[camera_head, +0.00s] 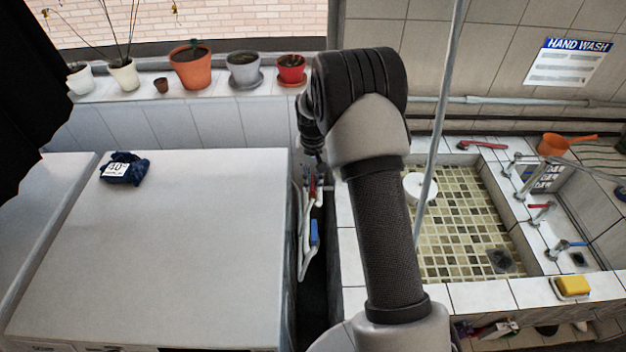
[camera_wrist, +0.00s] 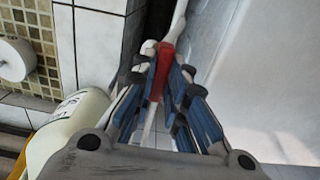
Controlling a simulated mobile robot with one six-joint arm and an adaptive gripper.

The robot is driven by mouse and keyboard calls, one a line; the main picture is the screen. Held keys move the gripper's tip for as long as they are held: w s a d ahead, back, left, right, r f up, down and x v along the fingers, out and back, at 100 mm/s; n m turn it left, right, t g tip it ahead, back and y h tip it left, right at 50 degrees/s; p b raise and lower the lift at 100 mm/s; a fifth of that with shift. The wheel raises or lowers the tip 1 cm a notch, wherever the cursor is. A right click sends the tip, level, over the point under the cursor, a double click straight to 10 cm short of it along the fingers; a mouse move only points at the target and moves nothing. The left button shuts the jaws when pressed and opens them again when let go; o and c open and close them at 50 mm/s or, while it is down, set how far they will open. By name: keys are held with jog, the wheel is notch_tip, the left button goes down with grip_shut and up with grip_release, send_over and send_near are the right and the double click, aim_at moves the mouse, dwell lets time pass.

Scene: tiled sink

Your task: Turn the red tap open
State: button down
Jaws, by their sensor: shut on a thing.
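The red tap is in the narrow gap between the white appliance and the tiled sink. Its red handle (camera_wrist: 158,85) shows between the fingers in the wrist view, lying lengthwise along them. My gripper (camera_wrist: 160,72) is shut on this handle, one finger on each side. In the head view a small bit of red (camera_head: 312,186) shows at the white pipes in the gap, beside my arm. My arm hides most of the gripper there. A blue-handled tap (camera_head: 314,232) sits lower on the same pipes.
The tiled sink (camera_head: 455,230) is on the right, with other taps, including a red-handled one (camera_head: 541,205). A pale bottle (camera_wrist: 70,125) is close to my gripper's left. The gap is tight.

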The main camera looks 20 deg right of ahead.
aim_at(313, 182)
dwell(0.4)
jog(key=c, duration=1.6)
grip_release()
notch_tip(313, 182, up, 12)
